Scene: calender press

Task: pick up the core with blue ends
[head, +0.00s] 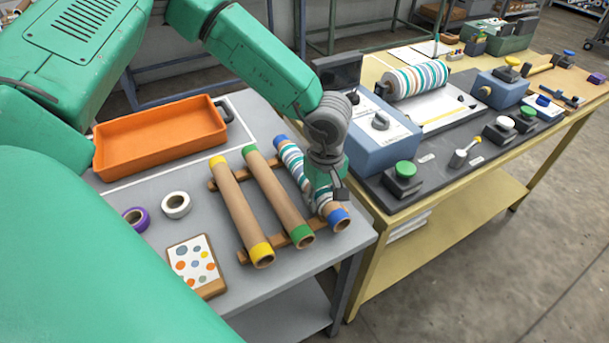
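The core with blue ends (289,158) lies on a wooden rack (279,241) on the grey table, rightmost of three cores. Striped white, teal and dark wrapping shows on it, with blue bands at its far and near ends. Beside it lie a core with green ends (273,190) and a core with yellow ends (236,205). My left gripper (325,200) is down over the near half of the blue-ended core and hides part of it. Its fingers are too small and hidden to tell whether they are open or closed. My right gripper is not in view.
An orange tray (160,140) stands at the back left. Tape rolls (176,204) and a dotted card (195,262) lie left of the rack. A yellow table (440,205) on the right holds a blue machine with a striped roller (416,79) and a green knob (405,169).

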